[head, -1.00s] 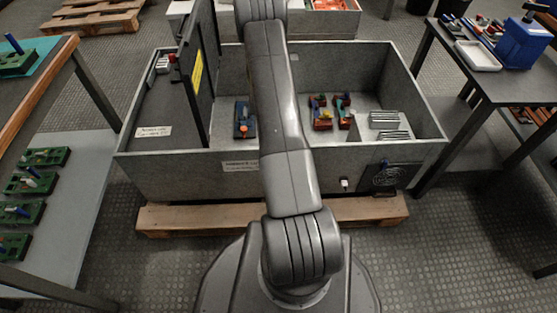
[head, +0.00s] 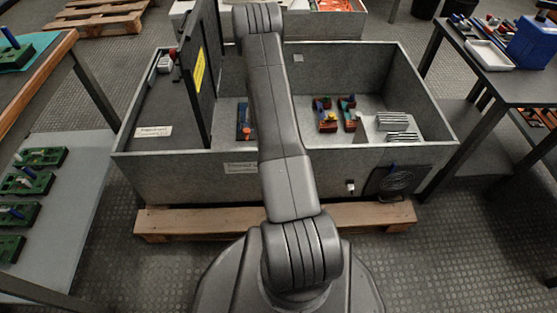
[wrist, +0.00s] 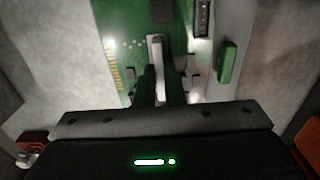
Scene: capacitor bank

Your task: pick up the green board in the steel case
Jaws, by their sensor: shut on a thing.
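The steel case (head: 190,185) is a large open grey box on a pallet, straight ahead in the head view. The green board (wrist: 135,28) shows at the top of the wrist view, between pale grey walls, with gold contacts along its left edge and a dark chip. My gripper (wrist: 160,85) is in front of it, with its dark fingers closed around a pale upright grip on the board. In the head view my arm hides my gripper and the board.
Inside the case, a blue part (head: 243,118) stands left of my arm, with red-and-green parts (head: 325,115) and grey finned blocks (head: 396,122) to the right. A dark panel with a yellow label (head: 198,72) stands upright. Tables flank the case. A green component (wrist: 228,62) lies right of the board.

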